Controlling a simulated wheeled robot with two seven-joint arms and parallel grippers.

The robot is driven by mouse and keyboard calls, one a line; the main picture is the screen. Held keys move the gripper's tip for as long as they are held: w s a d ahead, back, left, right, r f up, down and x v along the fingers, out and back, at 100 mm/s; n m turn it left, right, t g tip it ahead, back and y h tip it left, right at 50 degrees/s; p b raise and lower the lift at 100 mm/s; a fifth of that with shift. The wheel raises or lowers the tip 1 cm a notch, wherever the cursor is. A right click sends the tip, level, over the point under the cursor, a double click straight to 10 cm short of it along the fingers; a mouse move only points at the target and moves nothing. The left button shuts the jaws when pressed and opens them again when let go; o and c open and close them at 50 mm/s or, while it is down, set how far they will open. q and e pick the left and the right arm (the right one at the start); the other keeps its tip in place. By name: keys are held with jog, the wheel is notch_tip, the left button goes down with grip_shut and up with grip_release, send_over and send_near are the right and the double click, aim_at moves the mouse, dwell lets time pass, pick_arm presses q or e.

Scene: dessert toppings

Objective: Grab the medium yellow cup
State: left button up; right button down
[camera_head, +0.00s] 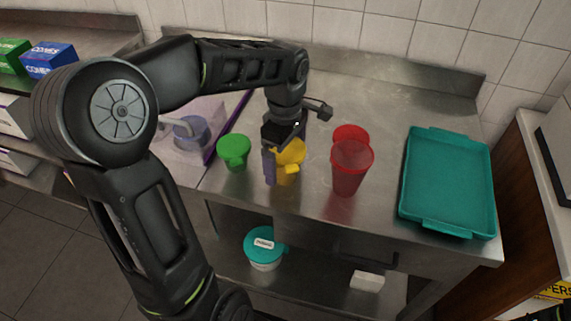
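The yellow cup (287,174) stands on the steel counter, partly hidden by my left gripper. My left gripper (284,170) points down at the cup with its fingers apart. One finger is at the cup's left side and the other crosses in front of its right part. I cannot tell whether the fingers touch the cup. A green cup (234,150) stands to the left of the yellow one.
Two red cups (351,168) stand close to the right of the yellow cup. A teal tray (448,182) lies on the right of the steel counter (390,110). A teal-lidded container (264,248) and a white block (367,281) are on the shelf below. Coloured boxes (48,58) stand at far left.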

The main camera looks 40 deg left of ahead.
pick_arm(q)
jog(key=shift+c, duration=0.6)
jog(key=c, duration=1.1)
jog(key=shift+r, duration=0.1)
jog(key=shift+c, duration=0.2)
notch_tip(320, 180, up, 10)
jog(key=shift+f, duration=0.1)
